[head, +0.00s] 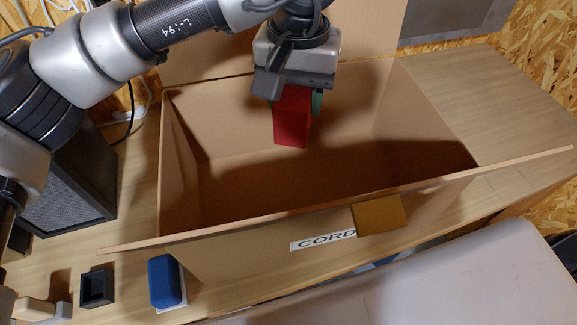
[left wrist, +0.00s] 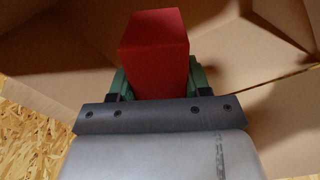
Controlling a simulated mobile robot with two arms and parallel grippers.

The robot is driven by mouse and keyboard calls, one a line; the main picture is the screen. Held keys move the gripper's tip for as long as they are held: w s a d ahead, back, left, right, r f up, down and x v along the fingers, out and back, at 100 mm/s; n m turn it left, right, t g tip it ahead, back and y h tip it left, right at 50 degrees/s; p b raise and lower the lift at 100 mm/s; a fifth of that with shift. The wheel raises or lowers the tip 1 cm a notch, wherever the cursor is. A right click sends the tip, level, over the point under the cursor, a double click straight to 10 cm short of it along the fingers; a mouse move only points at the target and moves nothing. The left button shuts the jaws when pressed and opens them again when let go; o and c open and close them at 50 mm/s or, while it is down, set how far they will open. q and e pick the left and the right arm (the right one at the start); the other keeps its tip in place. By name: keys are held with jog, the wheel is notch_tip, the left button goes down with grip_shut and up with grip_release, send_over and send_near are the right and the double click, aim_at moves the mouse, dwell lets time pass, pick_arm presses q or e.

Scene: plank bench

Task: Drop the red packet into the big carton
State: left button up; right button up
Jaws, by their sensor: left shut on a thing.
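The red packet (head: 292,117) is a red block held by my left gripper (head: 296,98), which points down over the open big carton (head: 250,225). The packet hangs within the carton's outline, towards its back wall, apart from the walls as far as I can see. In the left wrist view the packet (left wrist: 154,50) sits between the two green fingers of the left gripper (left wrist: 160,80), which is shut on it. The carton's brown walls (left wrist: 60,45) show behind it. The carton is open at the top and its visible floor is bare. My right gripper is not in view.
A black speaker-like box (head: 75,185) stands left of the carton. A blue block (head: 164,281) and a small dark open box (head: 97,287) lie at the front left. An ochre piece (head: 379,215) is at the carton's front rim. The bench (head: 490,105) is clear at right.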

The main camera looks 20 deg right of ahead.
pick_arm(q)
jog(key=shift+f+b, duration=0.45)
jog(key=shift+f, duration=0.9)
jog(key=o, duration=1)
jog(key=shift+o, duration=0.2)
jog(key=shift+r, duration=0.1)
notch_tip(320, 180, up, 11)
jog(key=shift+f+b, duration=0.15)
jog(key=shift+b, duration=0.7)
